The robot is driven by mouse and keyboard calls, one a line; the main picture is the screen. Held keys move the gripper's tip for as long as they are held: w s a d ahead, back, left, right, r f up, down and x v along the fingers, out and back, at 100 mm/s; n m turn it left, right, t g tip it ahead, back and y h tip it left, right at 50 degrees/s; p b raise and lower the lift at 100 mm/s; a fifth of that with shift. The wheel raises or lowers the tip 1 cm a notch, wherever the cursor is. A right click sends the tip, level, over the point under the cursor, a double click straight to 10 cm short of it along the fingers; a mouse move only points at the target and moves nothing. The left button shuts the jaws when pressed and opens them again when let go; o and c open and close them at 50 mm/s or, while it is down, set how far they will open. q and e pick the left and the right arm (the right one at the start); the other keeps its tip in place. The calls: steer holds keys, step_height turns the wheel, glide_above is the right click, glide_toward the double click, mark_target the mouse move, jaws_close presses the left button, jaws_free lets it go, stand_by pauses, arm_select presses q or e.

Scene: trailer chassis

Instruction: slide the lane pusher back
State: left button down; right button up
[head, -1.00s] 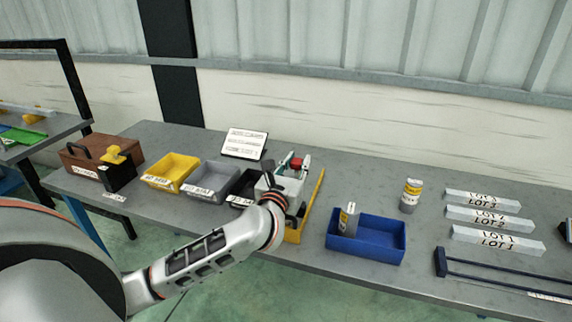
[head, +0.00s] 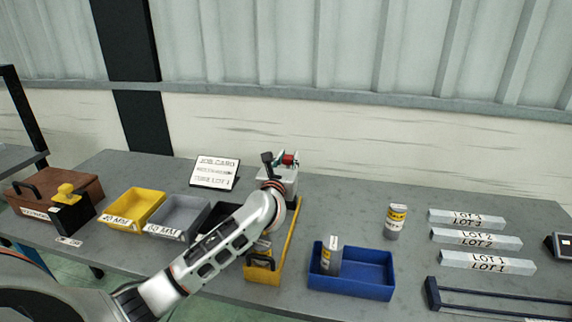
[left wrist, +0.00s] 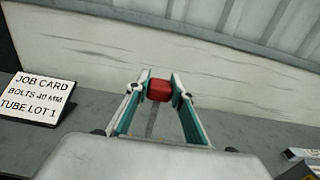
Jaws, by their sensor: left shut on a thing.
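My left gripper (head: 288,160) has its fingers closed on a small red block, which I take to be the grip of the lane pusher. In the left wrist view the red block (left wrist: 160,90) sits between the two fingertips (left wrist: 159,88). The yellow lane (head: 292,228) lies on the bench below and in front of the gripper. A black handle-like part (head: 262,263) shows at its near end. My left arm and wrist hide much of the lane and whatever joins the red block to it. My right gripper is not in view.
Yellow (head: 134,207), grey (head: 180,216) and black bins stand left of the lane. A job card (head: 214,172) stands behind them. Right are a blue bin (head: 350,275) holding a can, another can (head: 396,221) and labelled lot bars (head: 476,239). A wall rises behind.

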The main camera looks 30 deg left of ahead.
arm_select(q)
steer(key=shift+w+a, duration=0.15)
steer(key=shift+w, duration=0.4)
steer(key=shift+r, duration=0.2)
steer(key=c, duration=2.1)
jaws_free()
steer(key=o, duration=0.4)
steer(key=shift+w, duration=0.1)
steer(key=shift+w+f, duration=0.1)
steer(key=shift+f, duration=0.05)
steer(key=shift+s, duration=0.2)
